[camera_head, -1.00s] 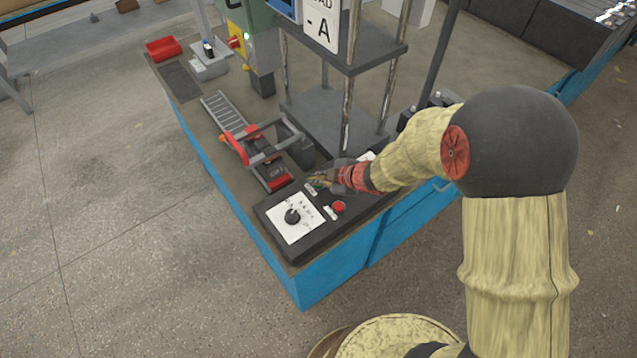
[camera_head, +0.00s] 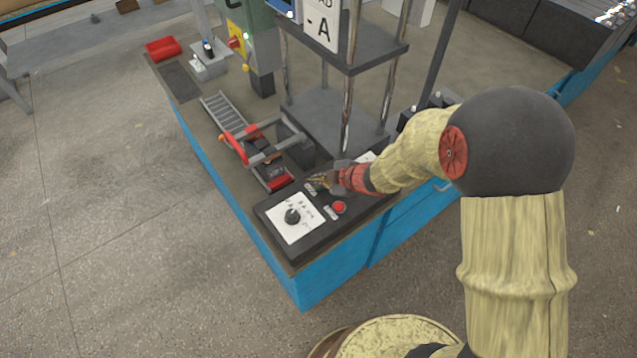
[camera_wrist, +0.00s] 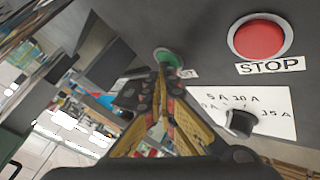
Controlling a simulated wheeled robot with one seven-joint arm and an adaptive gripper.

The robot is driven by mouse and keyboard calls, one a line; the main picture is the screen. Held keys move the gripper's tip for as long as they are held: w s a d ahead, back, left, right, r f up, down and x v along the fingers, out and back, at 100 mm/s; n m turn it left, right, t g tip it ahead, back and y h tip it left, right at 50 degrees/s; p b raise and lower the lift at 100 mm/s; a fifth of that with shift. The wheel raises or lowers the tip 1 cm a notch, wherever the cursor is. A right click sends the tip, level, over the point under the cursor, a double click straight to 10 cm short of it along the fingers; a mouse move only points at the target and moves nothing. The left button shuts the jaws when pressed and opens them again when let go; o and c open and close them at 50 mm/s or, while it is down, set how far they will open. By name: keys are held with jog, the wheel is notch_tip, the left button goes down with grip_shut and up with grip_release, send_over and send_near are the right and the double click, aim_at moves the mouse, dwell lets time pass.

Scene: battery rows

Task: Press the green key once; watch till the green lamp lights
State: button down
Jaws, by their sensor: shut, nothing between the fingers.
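The green key (camera_wrist: 168,57) is a round button on the dark control panel (camera_head: 300,247). In the wrist view my gripper (camera_wrist: 163,76) is shut and empty, its fingertips at the green key's near edge and covering part of it. I cannot tell whether they touch or press it. In the head view my gripper (camera_head: 318,181) is over the panel's far part and hides the key. I cannot make out a clearly lit green lamp in either current view.
The red STOP button (camera_wrist: 258,40) is close to the green key; it also shows in the head view (camera_head: 339,207). A black knob (camera_head: 292,216) stands on a white dial plate. A red-handled clamp device (camera_head: 235,149) and a press with metal posts (camera_head: 347,115) stand behind.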

jog(key=shift+r+p, duration=0.8)
jog(key=shift+p, duration=0.1)
jog(key=shift+r, duration=0.1)
notch_tip(320, 180, up, 5)
jog(key=p, duration=0.5)
dwell(0.6)
